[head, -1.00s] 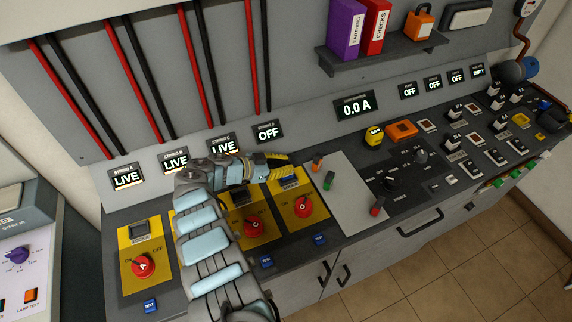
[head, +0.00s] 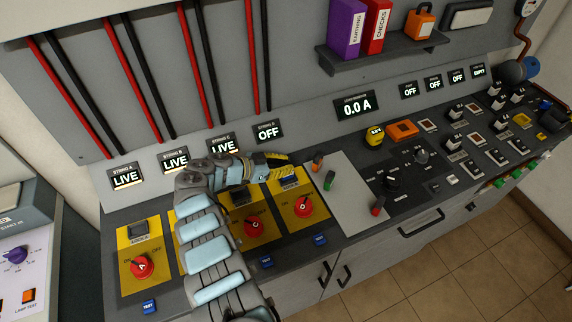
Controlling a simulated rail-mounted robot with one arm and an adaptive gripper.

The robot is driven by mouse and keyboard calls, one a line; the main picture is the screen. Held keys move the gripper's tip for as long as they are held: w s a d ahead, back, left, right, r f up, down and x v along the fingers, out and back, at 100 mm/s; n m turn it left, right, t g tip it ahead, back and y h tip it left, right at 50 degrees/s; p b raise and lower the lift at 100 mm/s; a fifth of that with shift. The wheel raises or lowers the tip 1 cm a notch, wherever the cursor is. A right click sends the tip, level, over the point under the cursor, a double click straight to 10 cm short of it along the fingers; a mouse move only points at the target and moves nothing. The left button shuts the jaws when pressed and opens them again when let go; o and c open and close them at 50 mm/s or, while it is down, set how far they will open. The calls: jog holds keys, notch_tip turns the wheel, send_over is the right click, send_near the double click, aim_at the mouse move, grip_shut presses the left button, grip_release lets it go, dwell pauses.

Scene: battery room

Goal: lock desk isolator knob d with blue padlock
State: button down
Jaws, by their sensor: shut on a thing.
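Isolator knob D (head: 304,207) is a red knob on the rightmost yellow plate (head: 317,221) of the desk. The STRING D display (head: 268,131) above it reads OFF. My gripper (head: 281,169), with black and yellow fingers, is just behind the knob, low over the back of that plate. It is shut on the blue padlock (head: 289,181), of which only a small blue part shows below the fingers. The fingers hide the rest, so I cannot tell whether its shackle is through the lock point.
Red knobs C (head: 254,225) and A (head: 142,267) sit on yellow plates to the left; their displays read LIVE. My arm hides most of plate B. A grey panel (head: 352,196) with small coloured pieces lies right of plate D. An orange padlock (head: 420,22) stands on the shelf above.

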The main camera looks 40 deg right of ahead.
jog(key=shift+f+b, duration=0.45)
jog(key=c, duration=1.5)
grip_release()
jog(key=shift+r, duration=0.1)
jog(key=b+v, duration=0.2)
jog(key=v, duration=0.9)
jog(key=shift+b, duration=0.35)
